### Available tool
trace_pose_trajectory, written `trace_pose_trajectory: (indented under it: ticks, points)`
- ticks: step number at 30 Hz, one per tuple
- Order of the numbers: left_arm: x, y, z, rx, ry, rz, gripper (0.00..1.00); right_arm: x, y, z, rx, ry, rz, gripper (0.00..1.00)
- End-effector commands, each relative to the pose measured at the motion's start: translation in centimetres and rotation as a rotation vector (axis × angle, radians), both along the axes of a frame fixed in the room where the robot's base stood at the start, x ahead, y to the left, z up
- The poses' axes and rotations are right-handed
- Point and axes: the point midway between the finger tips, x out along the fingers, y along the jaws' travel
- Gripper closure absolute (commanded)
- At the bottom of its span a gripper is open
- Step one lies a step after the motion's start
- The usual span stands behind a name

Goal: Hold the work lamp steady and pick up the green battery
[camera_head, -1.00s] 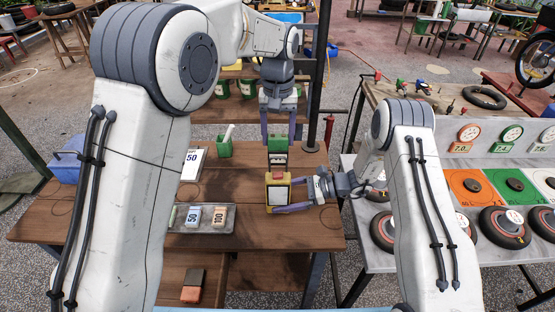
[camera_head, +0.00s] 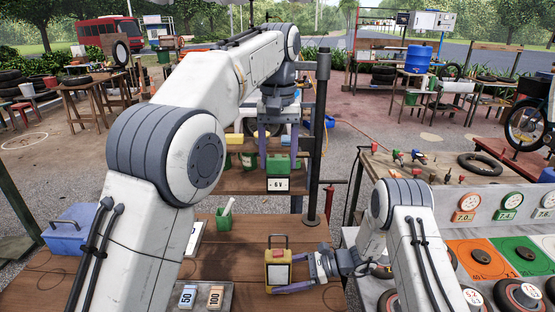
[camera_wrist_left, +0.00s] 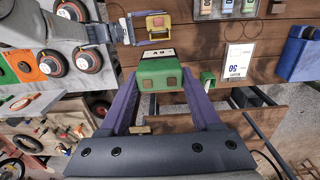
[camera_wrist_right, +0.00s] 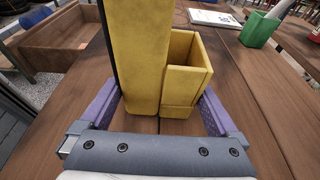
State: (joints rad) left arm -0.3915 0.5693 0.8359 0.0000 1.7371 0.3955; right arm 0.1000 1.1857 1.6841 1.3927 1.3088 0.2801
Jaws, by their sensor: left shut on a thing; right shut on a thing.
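The green battery (camera_head: 280,166), with a pale label on its end, is between the fingers of my left gripper (camera_head: 278,160), which is shut on it. It is held in the air beyond the work lamp, and shows in the left wrist view (camera_wrist_left: 160,74). The yellow work lamp (camera_head: 278,272), with a dark handle and pale front, stands upright on the wooden table. My right gripper (camera_head: 284,276) is shut on it from the right side. The right wrist view shows the lamp's yellow body (camera_wrist_right: 138,60) and an open yellow pocket (camera_wrist_right: 188,72) between the fingers.
A green cup (camera_head: 224,220) with a white stick stands left of the lamp. A metal tray (camera_head: 204,296) of numbered blocks is at the front left. A blue box (camera_head: 72,228) is at the far left. A dark post (camera_head: 319,140) rises right of the battery.

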Motion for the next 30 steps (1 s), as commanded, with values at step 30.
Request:
trace_pose_trajectory:
  ticks: [30]
  points:
    - [0.0, 0.0, 0.0, -0.001, -0.001, 0.0, 1.0, 0.1, -10.6, 3.2, -0.001, -0.002, -0.003, 0.0]
